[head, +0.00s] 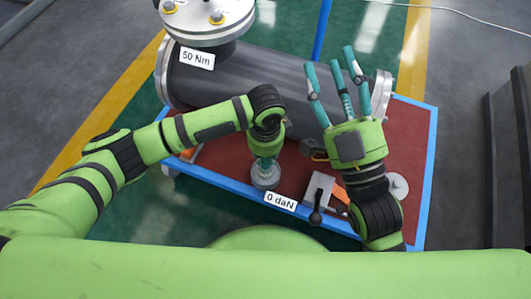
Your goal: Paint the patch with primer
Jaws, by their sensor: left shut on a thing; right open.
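The flanged shell (255,75) is a dark grey cylinder lying across the red-topped table, with a bolted flange at its right end. No primer patch can be made out on it from here. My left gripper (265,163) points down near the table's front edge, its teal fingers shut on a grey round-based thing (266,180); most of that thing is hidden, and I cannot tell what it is. My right gripper (341,75) is open and empty, fingers spread, over the shell's right part. No brush or primer pot is clearly visible.
A grey block with a black-knobbed lever (318,192) and a pale round disc (398,187) are at the front right. A bolted light-grey flange (205,14) rises at the back left. The table's blue edge (431,170) is bare at right. Labels read "50 Nm" and "0 daN".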

